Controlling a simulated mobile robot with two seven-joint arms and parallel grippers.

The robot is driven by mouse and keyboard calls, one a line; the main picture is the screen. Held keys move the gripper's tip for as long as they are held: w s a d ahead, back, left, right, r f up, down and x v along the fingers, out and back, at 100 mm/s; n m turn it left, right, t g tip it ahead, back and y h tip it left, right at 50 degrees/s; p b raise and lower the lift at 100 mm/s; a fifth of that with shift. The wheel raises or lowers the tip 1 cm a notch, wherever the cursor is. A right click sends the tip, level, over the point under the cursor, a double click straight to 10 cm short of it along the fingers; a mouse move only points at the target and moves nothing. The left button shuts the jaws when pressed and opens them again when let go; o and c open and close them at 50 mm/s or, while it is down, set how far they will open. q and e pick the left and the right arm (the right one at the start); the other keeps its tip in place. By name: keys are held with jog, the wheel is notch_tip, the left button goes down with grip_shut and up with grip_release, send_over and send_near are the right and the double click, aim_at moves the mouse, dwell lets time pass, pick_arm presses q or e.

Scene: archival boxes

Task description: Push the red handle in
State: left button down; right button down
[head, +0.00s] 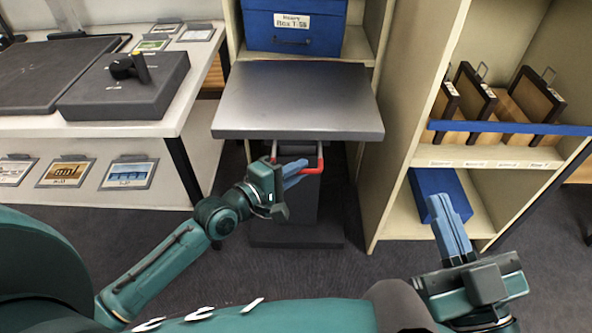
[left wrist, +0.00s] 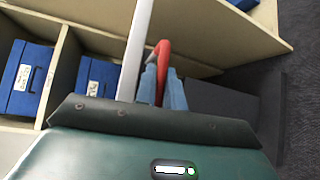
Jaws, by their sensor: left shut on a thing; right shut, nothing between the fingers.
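The red handle (head: 320,160) is a bar with red ends under the front edge of a grey platform (head: 298,100) on a dark column and base. My left gripper (head: 296,172) is at the left part of this handle, below the platform. In the left wrist view, the handle (left wrist: 162,55) runs down between the two blue fingers of my left gripper (left wrist: 161,88), which are shut on it. The fingers hide part of the handle. My right gripper (head: 448,222) is shut and empty, at the lower right, away from the handle.
Behind the platform, a blue labelled box (head: 294,30) sits on a shelf. A shelf unit (head: 404,150) at the right holds framed boards and a blue box (head: 440,190). A white table (head: 150,128) stands at the left. Dark floor lies open between my arms.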

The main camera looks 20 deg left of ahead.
pick_arm(q)
jog(key=shift+w+a, duration=0.2)
jog(key=shift+w, duration=0.4)
jog(key=shift+w+a, duration=0.15)
jog(key=shift+w, duration=0.45)
jog(key=c, duration=1.5)
grip_release()
pick_arm(e)
jog(key=shift+s+f, duration=0.1)
jog(key=shift+f, duration=0.2)
pick_arm(q)
jog(key=p+v, duration=0.1)
jog(key=v, duration=0.2)
jog(key=shift+s+a+r+p, duration=0.1)
jog(key=shift+s+a+p, duration=0.15)
jog(key=shift+p, duration=0.1)
jog(key=p+v, duration=0.2)
jog(key=v, duration=0.7)
jog(key=shift+s+a, duration=0.1)
jog(key=shift+s, duration=0.15)
pick_arm(e)
jog(key=shift+s+d+f+g+h, duration=0.15)
jog(key=shift+s+f+g+h, duration=0.1)
jog(key=shift+f+g+h, duration=0.35)
